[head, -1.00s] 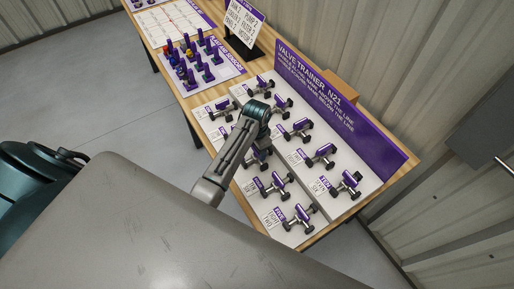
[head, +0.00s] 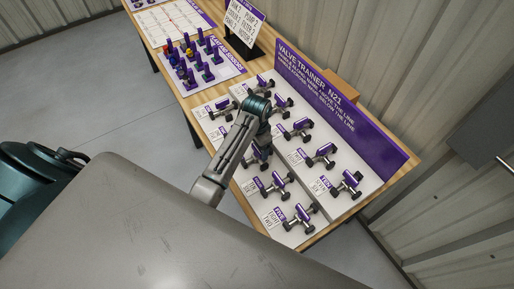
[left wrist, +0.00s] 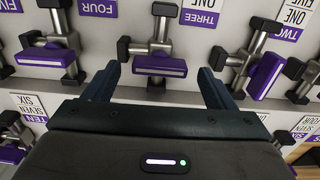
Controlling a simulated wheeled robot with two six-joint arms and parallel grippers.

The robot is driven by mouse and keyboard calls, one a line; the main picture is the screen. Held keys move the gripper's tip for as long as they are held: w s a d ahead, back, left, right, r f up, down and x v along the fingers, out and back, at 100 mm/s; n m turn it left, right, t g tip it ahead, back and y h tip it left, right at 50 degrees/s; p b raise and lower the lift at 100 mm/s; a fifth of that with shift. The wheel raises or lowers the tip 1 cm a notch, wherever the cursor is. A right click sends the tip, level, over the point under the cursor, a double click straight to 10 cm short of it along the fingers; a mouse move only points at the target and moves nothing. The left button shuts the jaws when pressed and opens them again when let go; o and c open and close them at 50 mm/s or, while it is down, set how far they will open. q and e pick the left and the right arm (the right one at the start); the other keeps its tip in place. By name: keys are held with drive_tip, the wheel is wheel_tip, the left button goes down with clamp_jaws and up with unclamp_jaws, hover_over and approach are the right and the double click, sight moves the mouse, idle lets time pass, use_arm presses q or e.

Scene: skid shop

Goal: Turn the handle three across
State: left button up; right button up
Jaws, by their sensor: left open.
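The valve labelled THREE shows in the left wrist view, with a grey body, black ends and a purple bar handle (left wrist: 160,65). The handle lies across the picture and across the valve's pipe. My left gripper (left wrist: 160,72) is open, one finger on each side of this handle; I see no clear contact. In the head view my left gripper (head: 262,150) hangs over the middle of the valve board (head: 318,212) and partly hides the valves under it. My right gripper is not in view.
In the left wrist view, the valve labelled FOUR (left wrist: 47,57) is to the left and the valve labelled TWO (left wrist: 267,75) to the right, both close to the fingers. A purple sign (head: 340,110) stands along the board's back. Another peg board (head: 222,72) lies farther left.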

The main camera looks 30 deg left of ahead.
sight(257, 149)
use_arm(q)
wheel_tip(257, 149, up, 5)
drive_tip(key=shift+r+b, duration=0.1)
drive_tip(key=shift+b, duration=0.7)
wheel_tip(257, 149, up, 4)
drive_tip(key=shift+f+p, duration=0.1)
drive_tip(key=shift+p, duration=0.75)
drive_tip(key=shift+f, duration=0.15)
